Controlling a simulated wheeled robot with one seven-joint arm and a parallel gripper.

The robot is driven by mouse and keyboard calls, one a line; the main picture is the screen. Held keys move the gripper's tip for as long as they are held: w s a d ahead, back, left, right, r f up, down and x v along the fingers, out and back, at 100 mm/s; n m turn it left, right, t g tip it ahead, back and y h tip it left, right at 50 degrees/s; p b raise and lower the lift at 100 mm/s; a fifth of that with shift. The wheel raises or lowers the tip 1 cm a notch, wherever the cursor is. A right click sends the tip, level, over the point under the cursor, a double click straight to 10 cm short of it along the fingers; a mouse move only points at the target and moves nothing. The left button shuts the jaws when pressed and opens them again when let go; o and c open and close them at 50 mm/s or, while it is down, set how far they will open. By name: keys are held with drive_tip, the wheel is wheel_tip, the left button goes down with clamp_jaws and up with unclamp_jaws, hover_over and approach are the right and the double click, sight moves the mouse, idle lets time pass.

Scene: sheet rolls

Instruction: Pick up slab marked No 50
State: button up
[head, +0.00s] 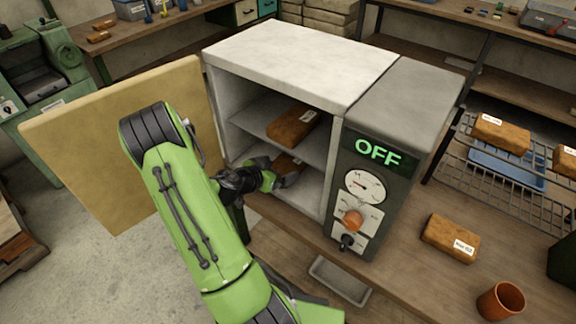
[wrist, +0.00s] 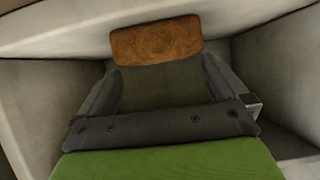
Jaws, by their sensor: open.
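A brown slab (head: 288,163) lies in the lower compartment of the open oven, partly hidden by my gripper. My gripper (head: 284,181) is inside that compartment, open, just in front of this slab. In the wrist view a brown slab (wrist: 155,44) lies straight ahead, beyond the two spread fingers of my gripper (wrist: 160,65). Another brown slab (head: 293,127) with a white label lies on the shelf above. Labelled slabs also sit on the wire rack (head: 501,134) and on the bench (head: 450,238). I cannot read which is No 50.
The oven (head: 287,62) has its door (head: 115,150) swung open to the left, and its panel (head: 380,152) reads OFF. Its walls and shelf closely surround my gripper. An orange cup (head: 501,301) and a wire rack (head: 465,148) stand on the right.

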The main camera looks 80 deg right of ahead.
sight(284, 166)
drive_tip(key=x, duration=0.5)
drive_tip(key=shift+d+f, duration=0.25)
drive_tip(key=shift+f, duration=0.05)
drive_tip(key=shift+a, duration=0.1)
drive_tip(key=shift+r, duration=0.1)
drive_tip(key=shift+c, duration=0.5)
drive_tip(key=c, duration=0.9)
